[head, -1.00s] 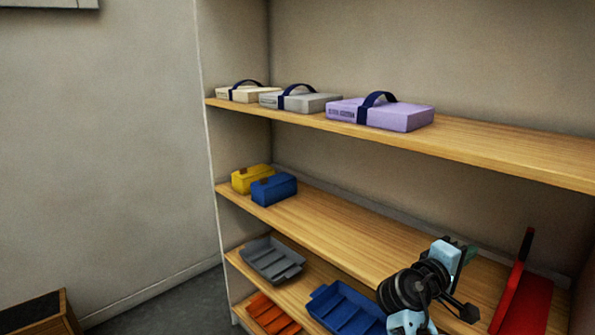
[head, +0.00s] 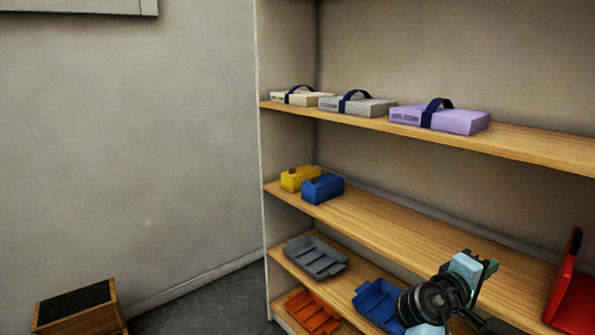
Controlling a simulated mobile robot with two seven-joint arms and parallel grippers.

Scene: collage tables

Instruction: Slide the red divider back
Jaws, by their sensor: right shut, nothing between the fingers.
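The red divider (head: 575,300) stands on the middle shelf (head: 400,225) at the far right of the head view, partly cut off by the picture's edge. It has an upright red panel and a flat red part. My right gripper (head: 492,265) is in front of the middle shelf, to the left of the divider and apart from it. It is shut and empty. My left gripper is not in view.
A yellow box (head: 299,179) and a blue box (head: 323,188) stand at the middle shelf's left end. Cases, including a purple one (head: 440,120), lie on the top shelf. Grey (head: 315,257), blue (head: 378,303) and orange (head: 312,311) trays lie below. A wooden crate (head: 82,312) stands on the floor.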

